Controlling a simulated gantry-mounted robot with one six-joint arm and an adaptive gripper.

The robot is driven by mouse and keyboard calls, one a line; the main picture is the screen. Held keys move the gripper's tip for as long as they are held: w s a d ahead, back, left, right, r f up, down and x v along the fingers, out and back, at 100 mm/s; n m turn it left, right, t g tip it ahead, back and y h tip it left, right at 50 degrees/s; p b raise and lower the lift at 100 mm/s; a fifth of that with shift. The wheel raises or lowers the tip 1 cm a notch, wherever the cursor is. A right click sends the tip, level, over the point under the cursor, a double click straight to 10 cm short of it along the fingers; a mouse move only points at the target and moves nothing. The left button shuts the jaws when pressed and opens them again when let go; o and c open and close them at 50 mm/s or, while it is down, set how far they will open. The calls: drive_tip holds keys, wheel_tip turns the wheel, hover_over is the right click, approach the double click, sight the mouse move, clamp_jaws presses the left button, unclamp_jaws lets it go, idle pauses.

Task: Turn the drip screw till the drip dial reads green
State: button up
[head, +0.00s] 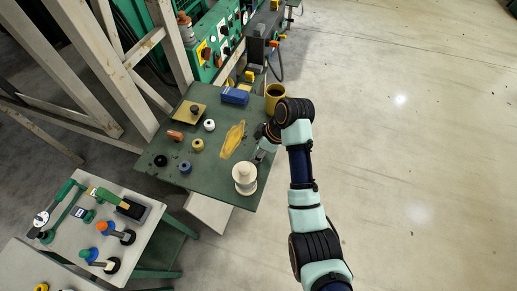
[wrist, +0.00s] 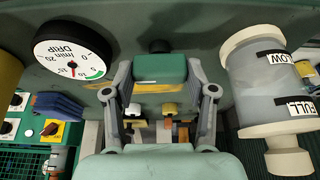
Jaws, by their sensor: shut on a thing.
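The drip dial (wrist: 73,52) is a white round gauge in a black rim, at upper left of the wrist view. Its short red needle points down in the picture and seems just left of the green band at lower right; the exact reading is too small to be sure of. My gripper (wrist: 160,72) is shut on a green block, which looks like the head of the drip screw (wrist: 160,67). A dark round knob shows behind it. In the head view my gripper (head: 262,155) is at the bench's right side; the dial and screw cannot be made out there.
A cream reservoir (wrist: 268,85) marked LOW and FULL stands close right of my gripper; it also shows in the head view (head: 245,178). Open floor lies right.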

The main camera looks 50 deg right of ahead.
drive_tip(key=shift+a+r+m+p, duration=0.1)
drive_tip(key=shift+r+m+p, duration=0.35)
drive_tip(key=shift+p, duration=0.6)
drive_tip(key=shift+f+m+h+p, duration=0.4)
drive_tip(key=shift+m+p, duration=0.1)
drive_tip(key=shift+m, duration=0.25)
drive_tip(key=o, duration=1.2)
drive_tip(key=shift+c, duration=0.2)
drive_tip(key=v, duration=0.7)
drive_tip(key=shift+s+r, duration=0.2)
